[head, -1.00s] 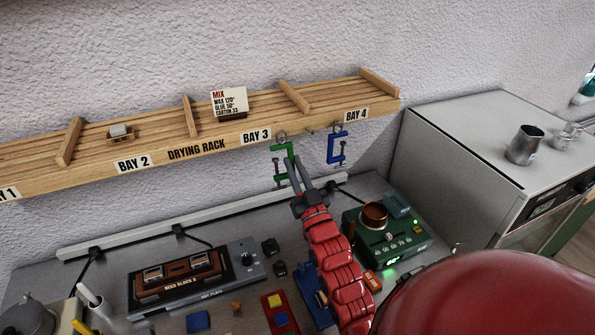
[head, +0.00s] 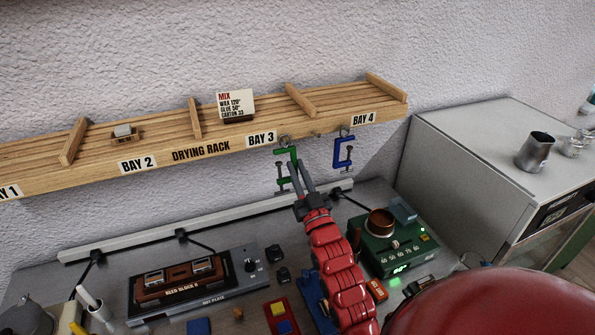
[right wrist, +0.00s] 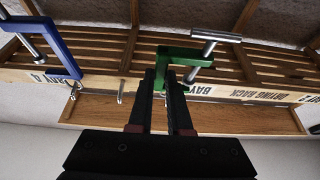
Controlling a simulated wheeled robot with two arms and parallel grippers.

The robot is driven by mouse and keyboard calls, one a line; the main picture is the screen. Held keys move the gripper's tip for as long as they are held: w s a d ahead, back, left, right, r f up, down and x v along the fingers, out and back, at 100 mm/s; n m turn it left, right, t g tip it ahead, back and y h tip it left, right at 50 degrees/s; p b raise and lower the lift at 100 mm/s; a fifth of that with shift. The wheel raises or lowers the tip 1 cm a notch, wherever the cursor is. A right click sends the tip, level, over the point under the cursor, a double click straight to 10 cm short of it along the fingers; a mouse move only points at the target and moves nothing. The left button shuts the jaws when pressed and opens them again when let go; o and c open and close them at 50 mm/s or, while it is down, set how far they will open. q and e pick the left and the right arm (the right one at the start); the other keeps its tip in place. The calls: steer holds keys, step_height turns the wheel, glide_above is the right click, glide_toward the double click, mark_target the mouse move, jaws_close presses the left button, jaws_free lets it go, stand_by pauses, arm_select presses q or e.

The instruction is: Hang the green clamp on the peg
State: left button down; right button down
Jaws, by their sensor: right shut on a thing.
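The green clamp (head: 282,166) is upright in front of the rack's front edge, just below and right of the BAY 3 label. A ring shows at its top; whether it is around anything I cannot tell. My right gripper (head: 296,170) reaches up from below and is shut on the green clamp. In the right wrist view the fingers (right wrist: 167,78) close on the clamp's green frame (right wrist: 183,57). A bare metal peg (head: 316,134) sticks out of the rack edge to the right of the clamp; it also shows in the right wrist view (right wrist: 121,90). My left gripper is out of view.
A blue clamp (head: 337,153) hangs right of the bare peg, under BAY 4. The wooden drying rack (head: 205,150) spans the wall. Below stand a hot plate (head: 225,292) and a green device (head: 400,252). A grey cabinet (head: 440,150) stands at the right.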

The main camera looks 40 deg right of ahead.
steer(key=c, duration=0.8)
jaws_free()
steer(key=shift+o, duration=0.2)
steer(key=b+v, duration=0.3)
steer(key=v, duration=1.4)
steer(key=shift+s, duration=0.15)
steer(key=shift+a+f, duration=0.1)
steer(key=shift+f, duration=0.05)
